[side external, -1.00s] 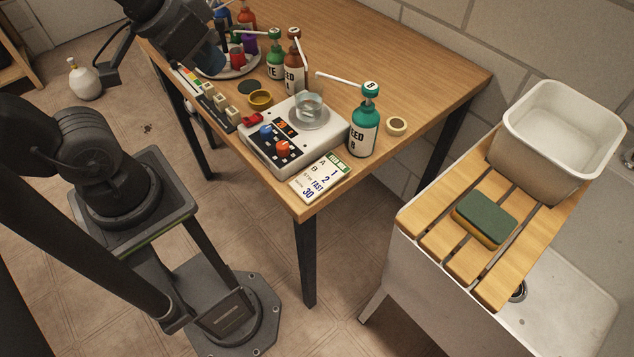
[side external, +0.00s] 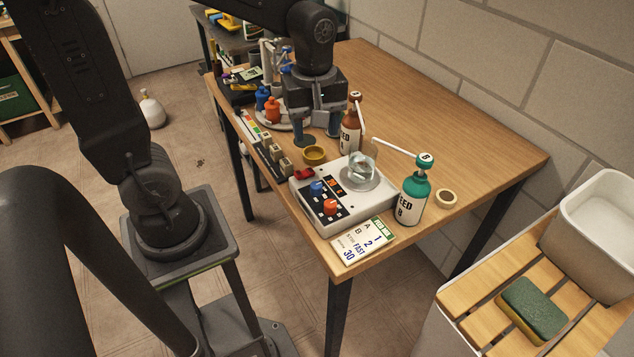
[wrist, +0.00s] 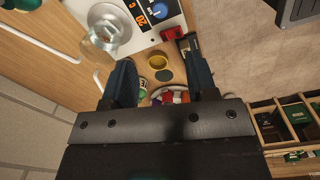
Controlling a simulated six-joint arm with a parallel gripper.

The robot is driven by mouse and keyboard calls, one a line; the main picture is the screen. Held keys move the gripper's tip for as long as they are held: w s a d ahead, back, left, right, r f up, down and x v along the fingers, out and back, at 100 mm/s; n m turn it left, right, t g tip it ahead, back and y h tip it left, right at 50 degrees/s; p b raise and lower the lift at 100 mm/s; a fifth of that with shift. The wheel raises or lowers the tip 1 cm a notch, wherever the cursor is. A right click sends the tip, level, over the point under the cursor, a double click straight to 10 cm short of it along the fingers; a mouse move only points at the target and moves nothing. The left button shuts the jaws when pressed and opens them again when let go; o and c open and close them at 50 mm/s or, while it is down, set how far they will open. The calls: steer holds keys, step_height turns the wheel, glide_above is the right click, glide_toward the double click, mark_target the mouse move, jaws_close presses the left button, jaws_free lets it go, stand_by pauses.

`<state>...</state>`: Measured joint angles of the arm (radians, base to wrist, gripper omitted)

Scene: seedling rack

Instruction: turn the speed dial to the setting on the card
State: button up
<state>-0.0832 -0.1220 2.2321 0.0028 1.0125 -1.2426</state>
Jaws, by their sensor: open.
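The white stirrer box (side external: 372,202) sits near the table's front corner. An orange knob (side external: 330,207) and a blue knob (side external: 317,188) are on its panel; their labels and pointer settings are too small to read. The blue knob (wrist: 161,7) also shows in the wrist view, beside a lit display. My gripper (side external: 317,131) is open and empty, pointing down over the table behind the box, apart from both knobs. Its spread fingers (wrist: 160,82) frame the wrist view.
A glass beaker (side external: 361,168) stands on the box's round plate. A green bottle (side external: 412,195) with a long spout stands right of it, a brown bottle (side external: 351,135) behind. A yellow dish (side external: 314,155) lies near my gripper. A red switch (side external: 304,174) is at the box's left edge.

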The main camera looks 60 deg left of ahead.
mark_target(316, 184)
steer(key=shift+n, duration=0.5)
step_height(316, 184, down, 14)
steer(key=shift+w+a+f, duration=0.15)
steer(key=shift+f, duration=0.1)
steer(key=c, duration=0.9)
steer(key=shift+c, duration=0.2)
